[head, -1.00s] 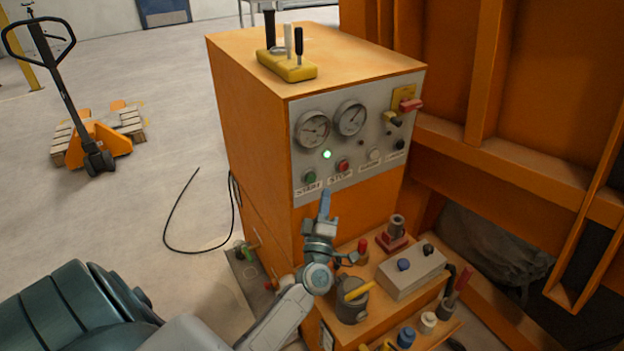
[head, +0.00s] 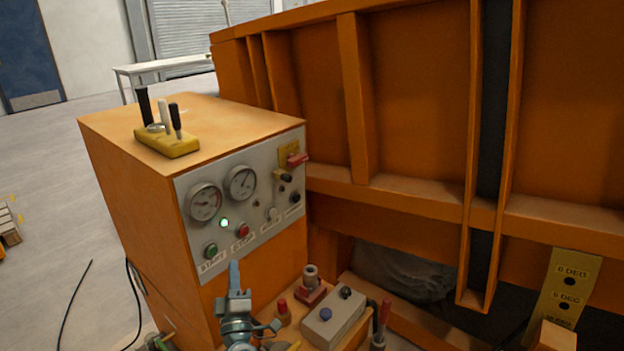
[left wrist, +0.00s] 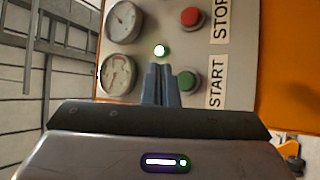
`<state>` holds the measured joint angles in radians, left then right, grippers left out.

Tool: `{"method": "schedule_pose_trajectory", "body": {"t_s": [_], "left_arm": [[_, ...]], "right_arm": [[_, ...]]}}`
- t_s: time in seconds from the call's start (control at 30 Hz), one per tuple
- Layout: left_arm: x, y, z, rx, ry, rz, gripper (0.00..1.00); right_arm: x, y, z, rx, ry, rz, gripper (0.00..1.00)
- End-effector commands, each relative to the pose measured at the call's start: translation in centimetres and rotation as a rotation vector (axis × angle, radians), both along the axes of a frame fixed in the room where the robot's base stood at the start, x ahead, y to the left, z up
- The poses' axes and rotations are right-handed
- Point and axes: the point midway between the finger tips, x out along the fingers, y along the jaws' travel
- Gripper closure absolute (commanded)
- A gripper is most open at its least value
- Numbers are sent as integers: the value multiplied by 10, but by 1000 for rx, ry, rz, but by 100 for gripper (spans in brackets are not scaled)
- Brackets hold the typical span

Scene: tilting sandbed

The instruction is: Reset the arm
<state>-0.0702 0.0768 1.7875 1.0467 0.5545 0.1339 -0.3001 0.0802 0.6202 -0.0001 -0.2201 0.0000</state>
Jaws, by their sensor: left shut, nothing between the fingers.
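My left gripper (head: 234,273) is in front of the orange control cabinet (head: 150,215), just below its grey panel in the head view. Its blue-grey fingers are together with nothing between them. In the left wrist view the shut fingers (left wrist: 160,84) point at the panel, between the lit green lamp (left wrist: 160,50) and the green START button (left wrist: 186,80). The red STOP button (left wrist: 191,17) is above. In the head view the START button (head: 211,250), STOP button (head: 242,231) and lit lamp (head: 224,223) show uncovered. I cannot tell the exact gap to the panel. My right gripper is out of view.
Two gauges sit on the panel, with a red-handled switch (head: 298,160) at its upper right. A yellow tool holder (head: 167,143) stands on the cabinet. A grey box (head: 333,318) and red-based fitting (head: 311,288) are on the lower ledge. The orange sandbed frame (head: 420,110) fills the right.

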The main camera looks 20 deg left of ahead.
Motion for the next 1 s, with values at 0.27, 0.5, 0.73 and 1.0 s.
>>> {"method": "schedule_pose_trajectory", "body": {"t_s": [0.27,0.5,0.73,1.0], "left_arm": [[-5,-37,-2,153,118,-157,100],[-42,-109,-38,504,459,-459,100],[-113,-135,-94,802,878,-669,100],[-205,-115,-134,993,1337,-786,100]], "right_arm": [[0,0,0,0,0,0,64],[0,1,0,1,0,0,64],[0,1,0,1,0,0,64],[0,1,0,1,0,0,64]]}}
